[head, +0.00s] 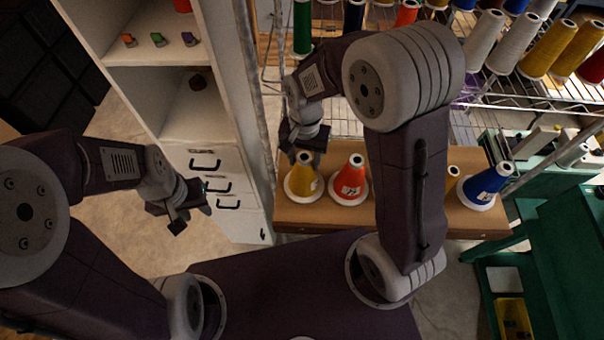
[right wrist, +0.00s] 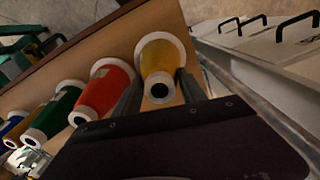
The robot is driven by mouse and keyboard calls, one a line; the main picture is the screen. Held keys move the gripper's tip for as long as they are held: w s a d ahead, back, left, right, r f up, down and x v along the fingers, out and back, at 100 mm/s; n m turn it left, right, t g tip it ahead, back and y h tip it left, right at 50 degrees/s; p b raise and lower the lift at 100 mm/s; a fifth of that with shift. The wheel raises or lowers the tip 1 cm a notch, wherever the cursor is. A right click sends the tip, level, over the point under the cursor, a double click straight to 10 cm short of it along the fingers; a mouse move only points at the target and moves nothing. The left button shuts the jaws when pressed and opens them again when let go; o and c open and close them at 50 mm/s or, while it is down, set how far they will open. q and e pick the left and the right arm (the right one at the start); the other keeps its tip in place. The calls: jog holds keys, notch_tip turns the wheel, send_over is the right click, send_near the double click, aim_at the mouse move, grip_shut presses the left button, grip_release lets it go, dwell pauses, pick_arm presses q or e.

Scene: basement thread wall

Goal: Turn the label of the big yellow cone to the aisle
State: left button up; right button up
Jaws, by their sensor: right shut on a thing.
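The big yellow cone (head: 302,188) stands upright on its white base at the left end of the brown bench top. A pale label shows on its lower right side in the head view. My right gripper (head: 305,150) reaches down from above and is shut on the upper part of this cone. In the right wrist view the yellow cone (right wrist: 163,62) sits between the two fingers; I cannot make out its label there. My left gripper (head: 190,220) is empty and open, apart from everything, in front of the white drawers.
A red cone (head: 350,182) with a label stands close right of the yellow one. A green cone (right wrist: 58,112) shows beyond it. A blue cone (head: 485,185) is at the bench's right end. White drawers (head: 222,185) and a grey post stand left. A wire rack (head: 510,95) with thread cones is behind.

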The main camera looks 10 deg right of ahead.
jog(key=m+p, duration=0.1)
jog(key=m, duration=0.3)
jog(key=shift+r, duration=0.1)
jog(key=m, duration=0.4)
jog(key=m+p, duration=0.1)
jog(key=m, duration=0.4)
jog(key=shift+m, duration=0.3)
jog(key=shift+f, duration=0.3)
jog(key=o, duration=1.3)
jog(key=shift+o, duration=0.2)
